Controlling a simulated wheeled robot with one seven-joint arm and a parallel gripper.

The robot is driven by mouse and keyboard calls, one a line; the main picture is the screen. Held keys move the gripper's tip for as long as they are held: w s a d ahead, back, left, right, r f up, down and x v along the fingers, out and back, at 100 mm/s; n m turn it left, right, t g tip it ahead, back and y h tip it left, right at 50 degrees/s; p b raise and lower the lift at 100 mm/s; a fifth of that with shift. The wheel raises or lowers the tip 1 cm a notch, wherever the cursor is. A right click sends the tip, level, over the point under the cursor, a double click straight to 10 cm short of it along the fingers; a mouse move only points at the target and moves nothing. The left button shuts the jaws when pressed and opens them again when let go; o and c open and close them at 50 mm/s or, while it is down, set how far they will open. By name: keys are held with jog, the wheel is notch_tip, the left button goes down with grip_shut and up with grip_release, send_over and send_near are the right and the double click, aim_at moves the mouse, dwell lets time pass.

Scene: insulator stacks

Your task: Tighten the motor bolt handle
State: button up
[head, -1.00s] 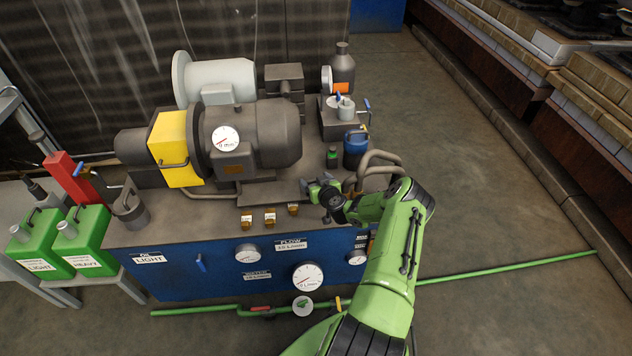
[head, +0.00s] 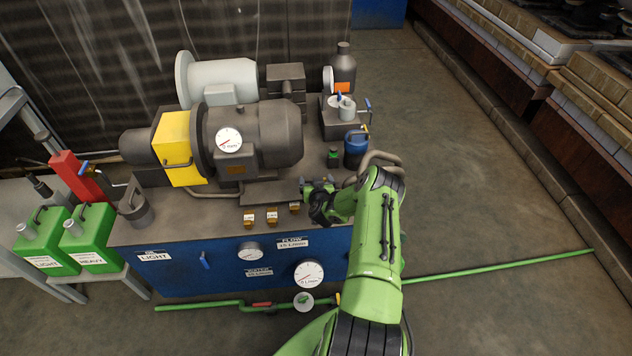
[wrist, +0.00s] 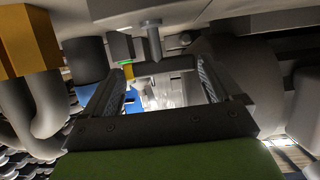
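A grey T-shaped handle (wrist: 152,42) shows in the wrist view, its stem on the pale bench surface at the top of the picture. Its crossbar lies between or just beyond the fingertips of my gripper (wrist: 158,72). The fingers are spread apart, with no clear grip on it. In the head view my gripper (head: 318,187) is low over the bench, right of and in front of the large dark motor (head: 273,135). The handle cannot be made out there; my gripper and arm cover that spot.
A blue canister (head: 356,146) and bent pipes (head: 380,160) stand close right of my gripper. Small brass blocks (head: 272,215) sit at the bench's front edge, left of my arm. A yellow guard (head: 176,149) is left of the motor.

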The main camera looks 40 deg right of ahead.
jog(key=shift+s+a+r, duration=0.1)
jog(key=p+v, duration=0.3)
jog(key=v, duration=1.2)
jog(key=shift+r, duration=0.15)
jog(key=shift+s+a, duration=0.1)
jog(key=shift+s, duration=0.05)
